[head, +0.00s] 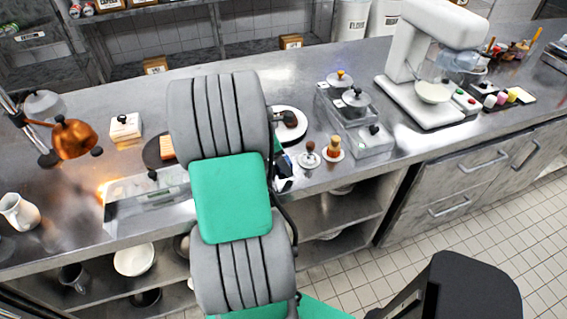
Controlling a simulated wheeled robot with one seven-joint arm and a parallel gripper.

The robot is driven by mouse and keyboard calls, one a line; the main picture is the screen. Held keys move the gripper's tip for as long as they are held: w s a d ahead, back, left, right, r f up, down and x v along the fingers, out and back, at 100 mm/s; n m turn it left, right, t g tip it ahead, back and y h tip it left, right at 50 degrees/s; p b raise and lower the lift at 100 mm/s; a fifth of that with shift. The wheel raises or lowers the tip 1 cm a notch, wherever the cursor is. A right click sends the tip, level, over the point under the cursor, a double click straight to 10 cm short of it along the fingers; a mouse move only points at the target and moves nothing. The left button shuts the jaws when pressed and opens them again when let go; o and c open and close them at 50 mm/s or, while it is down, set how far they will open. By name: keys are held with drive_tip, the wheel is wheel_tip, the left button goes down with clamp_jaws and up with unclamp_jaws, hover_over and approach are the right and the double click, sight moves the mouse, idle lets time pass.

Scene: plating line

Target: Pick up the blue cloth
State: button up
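My grey and green arm fills the middle of the head view and reaches over the steel counter (340,190). A small dark and white part with a hint of blue (284,184) shows just right of the arm at the counter's front edge. It may be part of my gripper; its fingers are hidden behind the arm. I cannot make out a blue cloth for certain, and it may be hidden behind the arm. I cannot see whether the gripper holds anything.
Lidded containers (372,140) and a white mixer (422,104) stand farther right. A copper lamp (72,141) and white jug (20,212) are left.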

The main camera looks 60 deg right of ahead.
sight(288, 160)
drive_tip(key=c, duration=1.4)
drive_tip(key=shift+r, duration=0.1)
drive_tip(key=shift+c, duration=0.2)
drive_tip(key=shift+r, duration=0.3)
wheel_tip(288, 160, up, 3)
drive_tip(key=shift+a+f+b, duration=0.1)
drive_tip(key=shift+b, duration=0.25)
drive_tip(key=s+a+r, duration=0.6)
drive_tip(key=a+r, duration=0.3)
drive_tip(key=a, duration=0.3)
drive_tip(key=shift+s+r, duration=0.2)
drive_tip(key=shift+s, duration=0.15)
